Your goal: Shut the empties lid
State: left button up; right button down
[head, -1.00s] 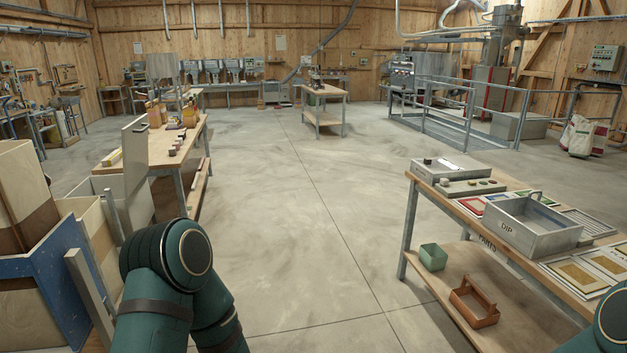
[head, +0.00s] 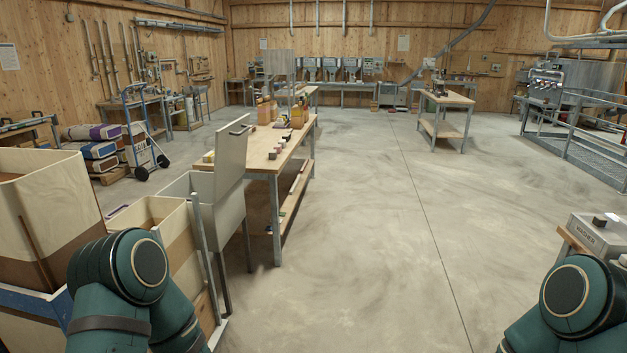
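A grey bin (head: 228,216) on legs stands left of centre, against the near end of a long wooden workbench (head: 258,158). Its flat grey lid (head: 231,155) stands upright, so the bin is open. Neither gripper is in view.
Tall plywood bins (head: 45,205) stand at the near left, between me and the grey bin. A hand truck (head: 143,140) and stacked sacks (head: 97,150) are behind them. The concrete floor (head: 350,240) is clear in the middle. A table corner with a grey device (head: 597,234) is at right.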

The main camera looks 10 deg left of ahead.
aim_at(231, 140)
jog(key=i+u, duration=0.25)
jog(key=i, duration=0.15)
jog(key=i+l+u, duration=0.4)
jog(key=i+u, duration=0.15)
jog(key=i, duration=0.15)
jog(key=i+l+u, duration=0.15)
jog(key=i, duration=0.3)
jog(key=i+l+u, duration=0.15)
jog(key=i, duration=0.3)
jog(key=i+l+u, duration=0.15)
jog(key=i, duration=0.3)
jog(key=i+l+u, duration=0.15)
jog(key=i+l, duration=0.15)
jog(key=i, duration=0.1)
